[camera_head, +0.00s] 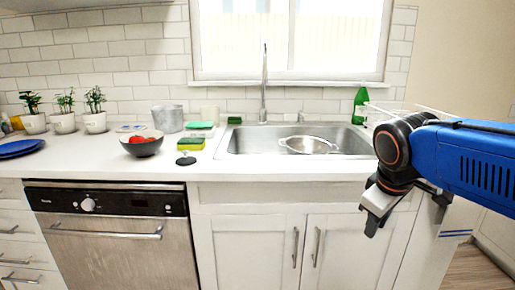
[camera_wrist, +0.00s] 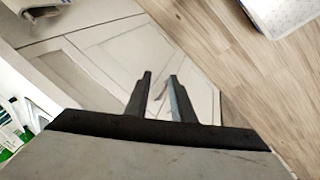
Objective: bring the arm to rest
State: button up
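My blue arm (camera_head: 465,160) reaches in from the right side of the head view, in front of the counter's right end. My gripper (camera_head: 372,226) hangs at its end, pointing down in front of the white cabinet doors. In the wrist view my gripper (camera_wrist: 160,78) shows two dark fingers with a gap between them. Nothing is held between them. Pale cabinet fronts (camera_wrist: 100,60) and the wooden floor lie beyond the fingers.
The white counter (camera_head: 90,160) carries a bowl of red items (camera_head: 142,145), potted plants (camera_head: 64,115) and a blue plate (camera_head: 18,147). A sink with a colander (camera_head: 308,145) and a green bottle (camera_head: 359,106) are behind.

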jog(key=s+d+f+m+y, duration=0.1)
jog(key=s+f+m, duration=0.5)
jog(key=s+f, duration=0.4)
jog(key=shift+s+f+m+t+y, duration=0.3)
jog(key=shift+s+f+m, duration=0.1)
jog(key=shift+s, duration=0.65)
